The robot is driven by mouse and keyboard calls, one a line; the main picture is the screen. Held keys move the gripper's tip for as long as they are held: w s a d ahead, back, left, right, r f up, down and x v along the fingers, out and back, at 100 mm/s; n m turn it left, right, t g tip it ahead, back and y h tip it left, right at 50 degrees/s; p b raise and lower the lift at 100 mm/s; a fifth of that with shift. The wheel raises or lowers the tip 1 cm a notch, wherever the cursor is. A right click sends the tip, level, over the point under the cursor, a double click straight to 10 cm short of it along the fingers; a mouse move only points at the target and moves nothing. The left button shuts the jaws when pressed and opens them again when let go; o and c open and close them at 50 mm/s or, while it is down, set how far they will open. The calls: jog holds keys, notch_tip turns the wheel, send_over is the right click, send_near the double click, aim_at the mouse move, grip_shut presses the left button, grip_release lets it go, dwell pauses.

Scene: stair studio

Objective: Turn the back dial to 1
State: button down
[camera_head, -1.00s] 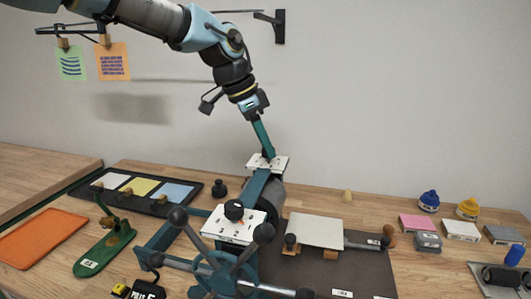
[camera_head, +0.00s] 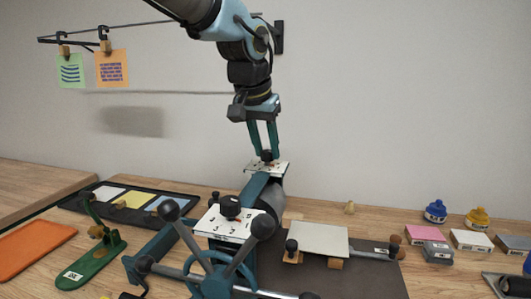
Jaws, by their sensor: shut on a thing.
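The back dial (camera_head: 267,156) is a small dark knob on a white plate (camera_head: 280,168) at the far end of the teal press. My gripper (camera_head: 266,152) reaches down to it from above, with its two teal fingers on either side of the knob and shut on it. The fingers partly hide the knob, and the marks on its plate are too small to read. A second black dial (camera_head: 230,206) sits on a nearer white plate (camera_head: 217,225) with printed marks.
The press has a dark roller (camera_head: 274,200) and a spoked wheel with ball-ended handles (camera_head: 208,278) in front. A tray of colour slabs (camera_head: 148,214) lies left. A white board (camera_head: 318,238), ink bottles (camera_head: 435,211) and small blocks (camera_head: 470,240) stand right.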

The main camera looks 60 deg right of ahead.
jog(key=shift+n, duration=0.5)
jog(key=c, duration=0.5)
grip_release()
jog(key=b+v, duration=0.1)
jog(key=v, duration=0.4)
jog(key=b+v, duration=0.1)
jog(key=v, duration=0.4)
jog(key=shift+s+r, duration=0.25)
jog(key=shift+r, duration=0.15)
